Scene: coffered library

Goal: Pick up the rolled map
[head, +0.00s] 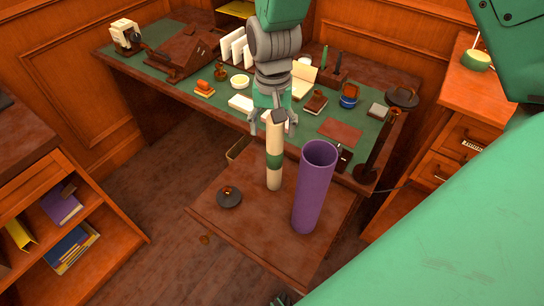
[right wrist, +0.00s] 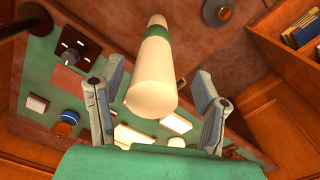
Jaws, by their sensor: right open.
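The rolled map (head: 274,162), a cream roll with a green band, stands upright on a small brown table (head: 240,180). My right gripper (head: 273,126) is above its top end, fingers pointing down and open. In the right wrist view the roll's end (right wrist: 152,92) lies between the two spread fingers (right wrist: 160,88), with a visible gap on each side; it is not gripped. Of my left gripper, at most a small grey tip shows at the bottom edge of the head view; its state cannot be seen.
A purple open tube (head: 312,190) stands right beside the roll. A dark round object with a knob (head: 229,197) sits to its left. Behind is a green-topped desk (head: 215,102) with stationery. A low bookshelf (head: 100,215) is at left, drawers (head: 450,150) at right.

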